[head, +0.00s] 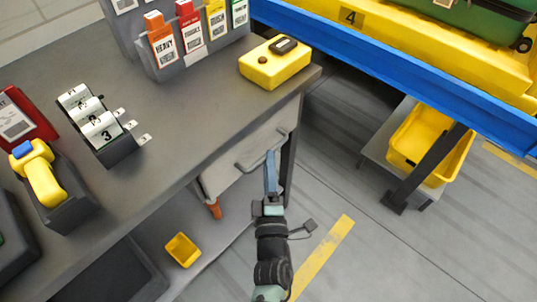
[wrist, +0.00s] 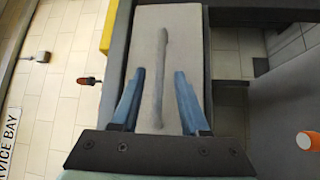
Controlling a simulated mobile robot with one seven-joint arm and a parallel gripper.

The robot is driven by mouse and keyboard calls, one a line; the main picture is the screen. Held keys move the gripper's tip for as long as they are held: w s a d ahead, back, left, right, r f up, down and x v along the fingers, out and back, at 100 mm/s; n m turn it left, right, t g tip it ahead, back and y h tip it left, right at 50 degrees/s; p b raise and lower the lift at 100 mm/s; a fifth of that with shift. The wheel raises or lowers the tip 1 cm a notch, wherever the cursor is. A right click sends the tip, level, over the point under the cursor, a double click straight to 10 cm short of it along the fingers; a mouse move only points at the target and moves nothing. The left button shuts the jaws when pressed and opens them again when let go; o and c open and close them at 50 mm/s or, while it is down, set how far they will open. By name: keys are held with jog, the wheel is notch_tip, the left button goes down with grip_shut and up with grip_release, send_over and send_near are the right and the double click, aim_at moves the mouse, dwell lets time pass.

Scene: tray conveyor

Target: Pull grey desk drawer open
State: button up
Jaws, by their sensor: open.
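The grey desk drawer (head: 262,145) is set under the desk top at its right end, and its front looks flush with the desk. Its bar handle (head: 262,147) sticks out from the front. In the wrist view the drawer front (wrist: 145,38) fills the middle, with the handle (wrist: 160,75) running lengthwise up the picture. My gripper (head: 270,155) is at the drawer front, near the handle's right end. In the wrist view my gripper (wrist: 158,75) is open, with one blue finger on each side of the handle. I cannot tell whether the fingers touch it.
The grey desk top (head: 180,120) holds a yellow box (head: 275,62), a tag rack (head: 190,50) and a yellow scanner (head: 40,175). A blue-edged conveyor (head: 400,75) stands at the right. A yellow bin (head: 183,250) sits below the desk. Floor before the drawer is clear.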

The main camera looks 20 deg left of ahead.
jog(key=shift+b+x, duration=0.3)
jog(key=shift+x, duration=1.45)
grip_shut()
jog(key=shift+f, duration=0.1)
